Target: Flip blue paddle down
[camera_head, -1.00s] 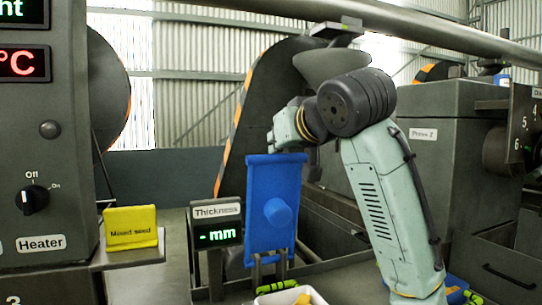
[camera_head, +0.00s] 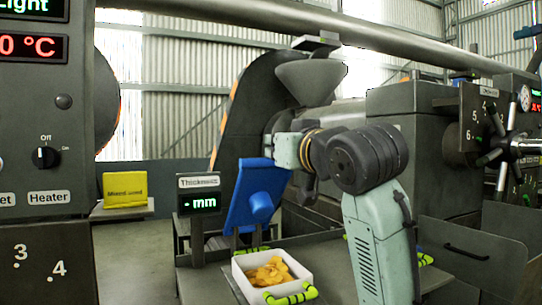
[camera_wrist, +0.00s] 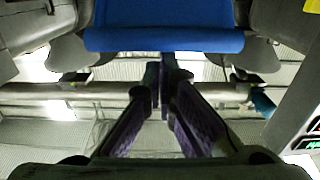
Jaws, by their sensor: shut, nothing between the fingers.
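The blue paddle (camera_head: 255,195), a flat board with a round knob on its front, stands tilted beside the thickness display, its top leaning to the right. In the wrist view, its blue edge (camera_wrist: 165,38) spans the top of the picture, beyond my fingertips. My gripper (camera_wrist: 168,66) shows there with its two dark purple fingers together at the tips and nothing between them. In the head view, my wrist is at the paddle's upper right edge and the fingers are hidden. I cannot tell whether they touch the paddle.
The thickness display (camera_head: 198,195) stands just left of the paddle. A white tray of yellow-brown flakes (camera_head: 268,272) with green handles sits below in front. A yellow mixed seed box (camera_head: 124,190) is at left. The large press (camera_head: 415,150) and a grey funnel (camera_head: 311,82) stand behind my arm.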

